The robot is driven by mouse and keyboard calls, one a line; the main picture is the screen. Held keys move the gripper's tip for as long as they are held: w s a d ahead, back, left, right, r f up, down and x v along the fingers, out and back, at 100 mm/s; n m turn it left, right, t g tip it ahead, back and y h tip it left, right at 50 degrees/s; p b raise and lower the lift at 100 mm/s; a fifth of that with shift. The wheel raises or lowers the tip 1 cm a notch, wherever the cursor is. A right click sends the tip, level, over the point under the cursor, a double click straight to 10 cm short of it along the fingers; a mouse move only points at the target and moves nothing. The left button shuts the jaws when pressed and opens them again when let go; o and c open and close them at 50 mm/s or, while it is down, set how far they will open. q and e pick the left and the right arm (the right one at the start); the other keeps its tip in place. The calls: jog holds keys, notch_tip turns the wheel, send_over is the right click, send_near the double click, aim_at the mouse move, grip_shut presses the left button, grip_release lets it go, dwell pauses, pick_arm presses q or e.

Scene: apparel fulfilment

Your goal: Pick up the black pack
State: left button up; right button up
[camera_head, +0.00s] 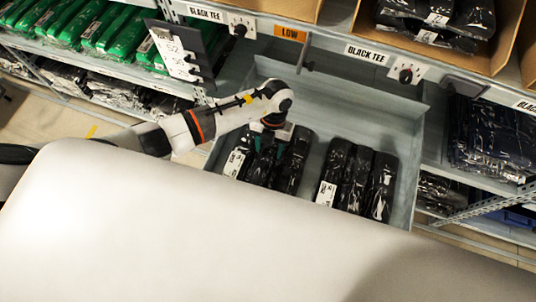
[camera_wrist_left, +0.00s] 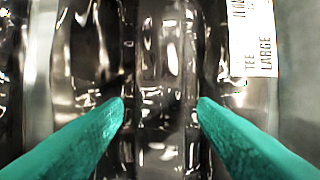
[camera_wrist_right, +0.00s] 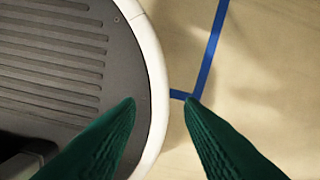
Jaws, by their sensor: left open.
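Black plastic-wrapped packs stand in two groups in the open grey drawer (camera_head: 318,105). The left group includes a labelled pack (camera_head: 238,160) and a pack at its right end (camera_head: 294,165). The right group (camera_head: 357,180) has white labels at its left. My left gripper (camera_head: 266,148) reaches down into the left group. In the left wrist view its green fingers are open, on either side of a glossy black pack (camera_wrist_left: 161,60). I cannot tell whether they touch it. My right gripper (camera_wrist_right: 161,102) is open and empty, away from the drawer.
A shelf with BLACK TEE labels (camera_head: 367,54) and brown boxes stands behind the drawer. Green packs (camera_head: 112,28) lie on the left shelf, dark packs (camera_head: 495,140) on the right. Below my right gripper are a ribbed grey surface and floor with blue tape (camera_wrist_right: 214,42).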

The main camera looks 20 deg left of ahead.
aim_at(268, 157)
pick_arm(q)
jog(key=shift+s+f, duration=0.25)
jog(key=shift+f, duration=0.45)
jog(key=shift+s+f, duration=0.1)
jog(key=shift+f, duration=0.4)
jog(key=c, duration=0.8)
jog(key=shift+c, duration=0.3)
pick_arm(e)
jog(key=shift+w+r, duration=0.1)
jog(key=shift+w, duration=0.6)
